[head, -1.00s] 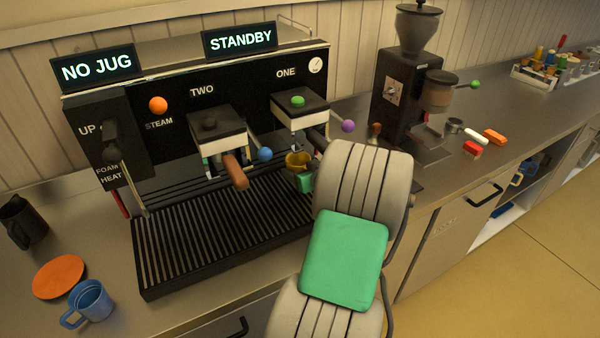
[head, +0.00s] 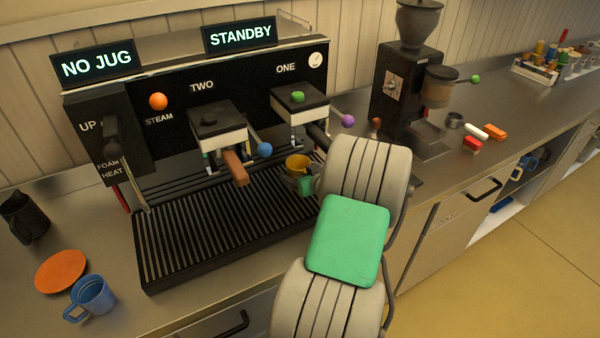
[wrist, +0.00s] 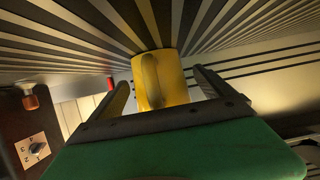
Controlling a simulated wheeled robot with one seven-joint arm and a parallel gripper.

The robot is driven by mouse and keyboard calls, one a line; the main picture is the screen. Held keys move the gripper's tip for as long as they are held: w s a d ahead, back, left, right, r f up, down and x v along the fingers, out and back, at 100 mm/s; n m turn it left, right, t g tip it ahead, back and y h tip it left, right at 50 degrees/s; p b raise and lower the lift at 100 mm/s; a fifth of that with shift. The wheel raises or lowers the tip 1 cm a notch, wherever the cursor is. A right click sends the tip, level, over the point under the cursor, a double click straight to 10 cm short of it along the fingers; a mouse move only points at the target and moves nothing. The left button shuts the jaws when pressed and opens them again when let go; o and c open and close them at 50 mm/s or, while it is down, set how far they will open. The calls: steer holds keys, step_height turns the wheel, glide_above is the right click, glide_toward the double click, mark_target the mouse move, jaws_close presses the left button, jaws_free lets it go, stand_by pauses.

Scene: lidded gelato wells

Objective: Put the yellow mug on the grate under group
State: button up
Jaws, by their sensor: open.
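The yellow mug (head: 297,162) is under group ONE (head: 299,108), at the right end of the slatted grate (head: 215,235). In the wrist view the mug (wrist: 160,80) lies between the two fingers of my gripper (wrist: 163,88), its handle facing the camera and one end against the slats (wrist: 120,25). The fingers are open, with a visible gap on the right side of the mug. In the head view my gripper (head: 306,185) is mostly hidden behind my arm, and the mug's base is hard to see.
Group TWO (head: 217,130) has a brown-handled portafilter (head: 236,168) left of the mug. A purple-knobbed lever (head: 348,121) is close by on the right. A grinder (head: 405,90) stands farther right. A blue mug (head: 92,297) and an orange disc (head: 61,271) lie at front left.

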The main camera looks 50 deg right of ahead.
steer(key=shift+r, duration=0.15)
steer(key=b+v, duration=0.2)
steer(key=v, duration=1)
steer(key=shift+s+d, duration=0.1)
stand_by(0.9)
